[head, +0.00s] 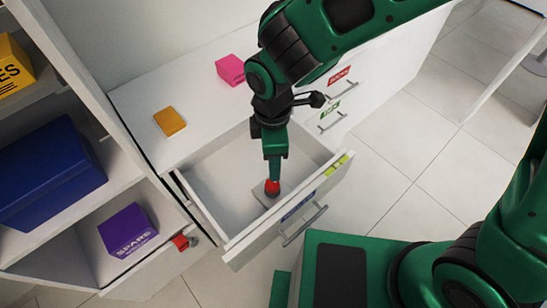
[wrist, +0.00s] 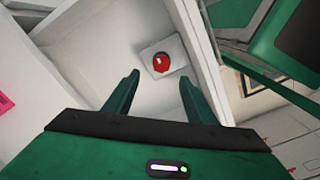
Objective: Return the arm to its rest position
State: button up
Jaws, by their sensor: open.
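My green arm reaches down over an open white drawer (head: 212,191), with my gripper (head: 273,178) inside or just above it. In the wrist view my gripper (wrist: 157,82) has its two dark green fingers spread apart with nothing between them. A red round object (head: 272,188) lies in the drawer below the fingertips. It also shows in the wrist view (wrist: 161,62), on a pale flat piece (wrist: 170,50), ahead of the fingers and apart from them. In the head view the gripper hides part of it.
An orange block (head: 169,121) and a pink block (head: 230,69) lie on the white top. A purple box (head: 127,230), a blue box (head: 50,172) and a yellow box (head: 12,68) stand on the left shelves. The drawer's front (head: 290,210) and walls surround my gripper. Tiled floor is clear at right.

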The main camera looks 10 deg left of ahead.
dwell(0.4)
jog(key=w+d+r+m, duration=0.3)
jog(key=d+m, duration=0.1)
jog(key=d, duration=0.4)
jog(key=w+d+r+m+h, duration=0.1)
jog(key=w+d+r+m, duration=0.25)
jog(key=d, duration=0.55)
jog(key=w+d+r+m, duration=0.2)
jog(key=d+m, duration=0.2)
jog(key=d, duration=0.4)
jog(key=s+d+r+m, duration=0.2)
jog(key=s+d+m, duration=0.15)
jog(key=d, duration=0.35)
jog(key=s+d+r+m, duration=0.2)
jog(key=d+m, duration=0.2)
jog(key=d, duration=0.3)
jog(key=s+d+r+m+y, duration=0.1)
jog(key=s+d+m, duration=0.6)
jog(key=s, duration=0.3)
jog(key=shift+s+d+r+m, duration=0.2)
jog(key=shift+d+m, duration=0.2)
jog(key=shift+m, duration=0.2)
jog(key=shift+w, duration=0.1)
jog(key=shift+w+f, duration=0.25)
jog(key=shift+w, duration=0.35)
